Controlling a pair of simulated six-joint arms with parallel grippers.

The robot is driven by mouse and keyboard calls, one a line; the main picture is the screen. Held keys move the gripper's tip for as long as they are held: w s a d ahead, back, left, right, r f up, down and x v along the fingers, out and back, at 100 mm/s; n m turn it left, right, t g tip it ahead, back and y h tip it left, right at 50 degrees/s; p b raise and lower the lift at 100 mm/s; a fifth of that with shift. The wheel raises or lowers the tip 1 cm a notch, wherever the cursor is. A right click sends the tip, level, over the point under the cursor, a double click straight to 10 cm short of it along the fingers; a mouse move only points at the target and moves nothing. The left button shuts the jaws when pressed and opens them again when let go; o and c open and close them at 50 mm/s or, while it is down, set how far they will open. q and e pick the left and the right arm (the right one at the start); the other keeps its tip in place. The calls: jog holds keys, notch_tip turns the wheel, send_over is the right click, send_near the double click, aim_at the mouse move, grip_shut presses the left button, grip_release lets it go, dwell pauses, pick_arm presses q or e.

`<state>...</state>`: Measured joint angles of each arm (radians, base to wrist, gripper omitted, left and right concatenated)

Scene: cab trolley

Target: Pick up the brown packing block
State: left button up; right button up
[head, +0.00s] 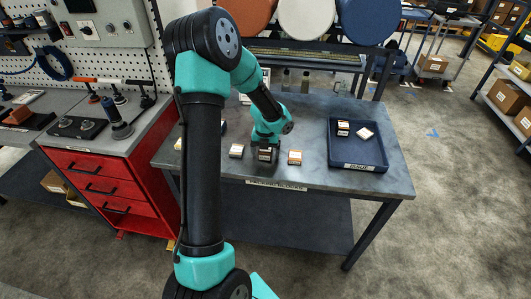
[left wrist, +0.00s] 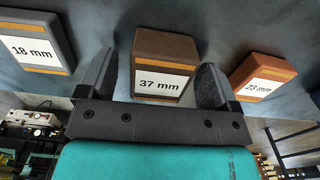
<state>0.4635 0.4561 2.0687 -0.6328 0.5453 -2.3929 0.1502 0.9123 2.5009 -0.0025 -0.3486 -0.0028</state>
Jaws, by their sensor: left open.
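The brown packing block (left wrist: 164,62), with a white label reading "37 mm", stands on the grey table between the fingers of my left gripper (left wrist: 155,85) in the left wrist view. The fingers are open, one on each side, with a narrow gap showing at the block's sides. In the head view my left gripper (head: 266,146) points down over the block, which it largely hides. A grey block marked "18 mm" (left wrist: 35,47) is to the left and an orange block marked "23 mm" (left wrist: 262,75) to the right. My right gripper is not in view.
The neighbouring grey block (head: 237,150) and orange block (head: 295,157) stand close on either side. A dark blue tray (head: 345,160) with two blocks sits at the table's right. A red drawer cabinet (head: 95,185) stands at the left. The table's front right is bare.

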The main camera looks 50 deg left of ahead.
pick_arm(q)
jog(key=c, duration=1.1)
jog(key=shift+o, duration=0.2)
jog(key=shift+r, duration=0.15)
jog(key=shift+r, duration=0.55)
notch_tip(320, 180, up, 2)
jog(key=shift+s+d+r, duration=0.1)
jog(key=shift+r, duration=0.1)
jog(key=s+d+r, duration=0.1)
jog(key=s+d, duration=0.9)
jog(key=d, duration=0.1)
jog(key=shift+s+d+r, duration=0.15)
jog(key=shift+s+d, duration=0.05)
jog(key=shift+d, duration=0.2)
